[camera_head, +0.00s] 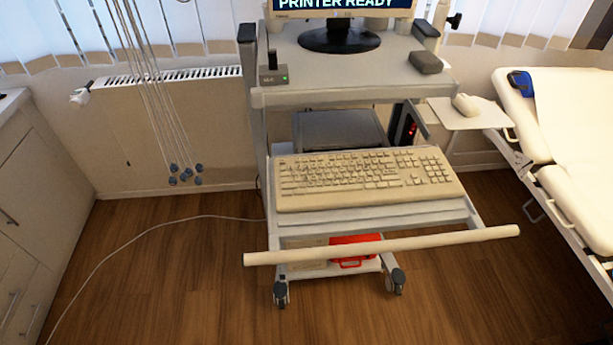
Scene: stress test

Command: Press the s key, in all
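A beige keyboard (365,180) lies on the pull-out shelf (376,217) of a grey wheeled cart. Its letter keys are on the left and middle part, with a number pad at the right. The letters on the keys are too small to read, so I cannot pick out the s key by its label. Nothing covers the keyboard. Neither of my grippers shows in the head view.
A pale bar (382,246) runs across the cart's front, below the keyboard. A monitor (340,30) reading "PRINTER READY" stands above. A mouse (466,105) sits on a side tray. A padded bed (570,150) is at right. Cables hang at left; wooden floor is open at front left.

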